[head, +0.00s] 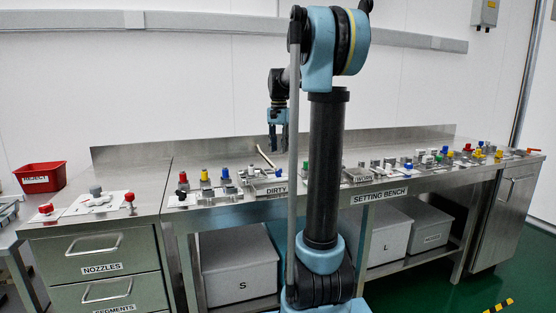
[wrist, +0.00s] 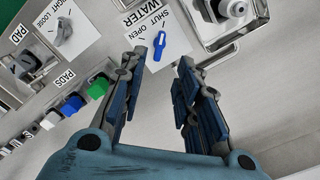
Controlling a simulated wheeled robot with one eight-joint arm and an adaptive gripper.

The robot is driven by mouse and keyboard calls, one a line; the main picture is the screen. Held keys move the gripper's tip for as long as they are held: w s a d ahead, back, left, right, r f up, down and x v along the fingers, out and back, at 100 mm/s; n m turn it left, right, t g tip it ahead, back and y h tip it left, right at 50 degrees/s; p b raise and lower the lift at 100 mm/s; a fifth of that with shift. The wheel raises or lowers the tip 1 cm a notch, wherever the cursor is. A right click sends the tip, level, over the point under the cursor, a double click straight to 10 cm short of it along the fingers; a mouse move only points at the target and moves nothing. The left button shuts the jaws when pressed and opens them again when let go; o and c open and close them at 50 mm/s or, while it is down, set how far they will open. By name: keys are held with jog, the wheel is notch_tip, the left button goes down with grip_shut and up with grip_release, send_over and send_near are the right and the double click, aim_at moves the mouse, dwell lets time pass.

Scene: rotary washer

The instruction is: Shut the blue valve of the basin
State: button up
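The blue valve (wrist: 160,46) shows in the wrist view as a small blue lever on a white plate marked WATER, SHUT and OPEN. The lever slants across the plate below the lettering; I cannot tell for certain which mark it points at. My gripper (wrist: 163,60) is open and empty. In the picture the lever lies between its fingertips, closer to the left finger, and no contact shows. In the head view my gripper (head: 278,140) hangs above the steel bench, pointing down; I cannot make out the blue valve there. A steel basin (wrist: 207,38) with a round grey fitting is at the wrist view's top right.
Green, blue and white pads (wrist: 72,105) stand in a row at left in the wrist view, with a grey knob (wrist: 64,32) above. Bare bench metal lies at right. In the head view several small coloured parts line the bench (head: 240,211); a red bin (head: 41,178) stands far left.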

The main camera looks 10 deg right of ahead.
jog(key=shift+r, duration=1.25)
jog(key=s+f+n, duration=0.2)
jog(key=s+f, duration=0.6)
jog(key=s, duration=0.4)
jog(key=s+f+n+t, duration=0.1)
jog(key=s+f+n, duration=0.2)
jog(key=s+f, duration=0.6)
jog(key=s+f+n+t, duration=0.1)
jog(key=s+f+n, duration=0.1)
jog(key=s+f, duration=0.7)
jog(key=s, duration=0.5)
jog(key=shift+s+a+f+n, duration=0.15)
jog(key=shift+s+n, duration=0.2)
jog(key=shift+n, duration=0.05)
jog(key=shift+w+f, duration=0.2)
jog(key=shift+w, duration=0.25)
